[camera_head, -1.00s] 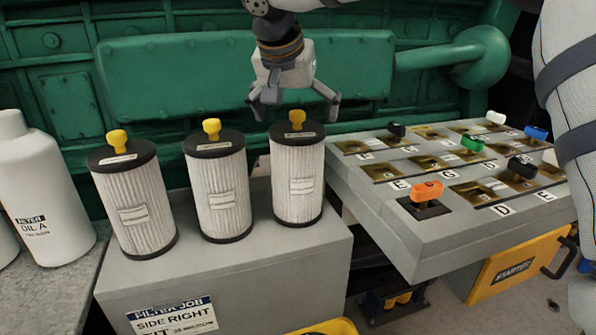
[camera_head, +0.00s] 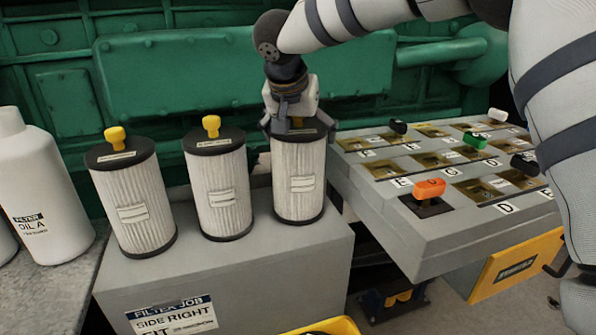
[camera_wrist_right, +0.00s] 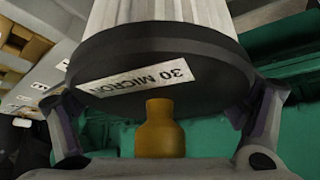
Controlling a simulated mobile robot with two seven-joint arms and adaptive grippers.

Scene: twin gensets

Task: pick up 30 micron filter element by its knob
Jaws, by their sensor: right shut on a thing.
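The 30 micron filter element (camera_head: 299,180) is the rightmost of three white pleated cylinders with dark caps, upright on a grey box. Its printed label (camera_wrist_right: 160,75) shows upside down in the right wrist view. Its yellow knob (camera_wrist_right: 160,132) shows there between the fingers and is hidden by the gripper in the head view. My right gripper (camera_head: 298,127) is over the cap from above, shut on the element. Its fingers lie at opposite sides of the cap rim, apart from the knob. My left gripper is not in view.
Two similar filters (camera_head: 133,200) (camera_head: 218,188) with yellow knobs stand to the left on the grey box (camera_head: 250,270). A white oil bottle (camera_head: 45,195) is at far left. A grey switch panel (camera_head: 440,225) is at right. Green machinery (camera_head: 200,75) stands behind.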

